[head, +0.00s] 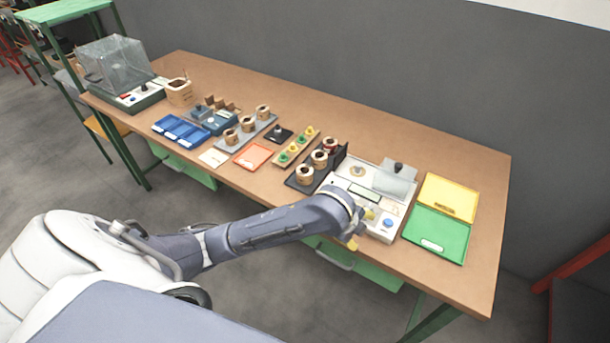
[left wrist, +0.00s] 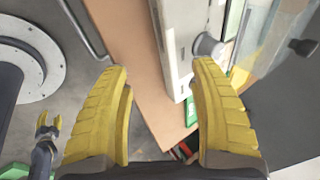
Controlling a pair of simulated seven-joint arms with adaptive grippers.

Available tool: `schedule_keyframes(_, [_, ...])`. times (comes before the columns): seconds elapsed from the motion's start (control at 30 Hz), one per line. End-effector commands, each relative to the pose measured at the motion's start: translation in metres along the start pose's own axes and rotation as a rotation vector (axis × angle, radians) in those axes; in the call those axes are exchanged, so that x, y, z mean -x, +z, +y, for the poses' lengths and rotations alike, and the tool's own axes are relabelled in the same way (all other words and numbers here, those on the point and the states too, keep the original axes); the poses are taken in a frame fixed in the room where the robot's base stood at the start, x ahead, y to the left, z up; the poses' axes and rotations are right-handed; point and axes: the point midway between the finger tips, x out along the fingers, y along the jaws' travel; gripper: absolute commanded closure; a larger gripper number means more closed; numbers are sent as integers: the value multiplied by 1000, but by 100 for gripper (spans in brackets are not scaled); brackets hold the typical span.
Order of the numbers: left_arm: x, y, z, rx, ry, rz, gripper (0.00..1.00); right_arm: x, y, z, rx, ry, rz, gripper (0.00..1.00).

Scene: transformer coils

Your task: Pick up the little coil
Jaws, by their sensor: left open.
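Several tan coils stand in the head view. One group, including a front coil (head: 304,175) and a middle coil (head: 320,158), is on a dark tray left of the white device. Another group, including a coil (head: 230,136), is on a grey tray (head: 271,119) further left. I cannot tell which is the little coil. My left gripper (head: 362,228) is at the table's front edge by the white device (head: 347,191). In the left wrist view its yellow fingers (left wrist: 163,115) are open and empty. A small distant gripper there, apparently my right one (left wrist: 47,122), is too small to read.
The yellow and green open case (head: 437,229) lies right of the device. A rack with yellow and green pegs (head: 296,146), an orange tray (head: 254,157) and blue bins (head: 180,130) stand leftward. A clear-covered machine (head: 118,68) is at far left. The table's back strip is clear.

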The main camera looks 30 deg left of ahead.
Motion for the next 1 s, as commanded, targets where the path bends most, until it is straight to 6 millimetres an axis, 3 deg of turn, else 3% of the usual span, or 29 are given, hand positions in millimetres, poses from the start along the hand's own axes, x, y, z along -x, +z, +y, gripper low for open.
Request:
schedule_keyframes(0.17, [7,15,-26,-161,58,-40,38,0,0,0,0,0,0,56])
schedule_keyframes(0.37, [22,45,-54,-335,149,-111,38,0,0,0,0,0,0,56])
schedule_keyframes(0.8, [86,143,-110,-570,376,-291,38,0,0,0,0,0,0,56])
schedule_keyframes(1.0, [109,169,-121,-598,439,-328,38,0,0,0,0,0,0,56])
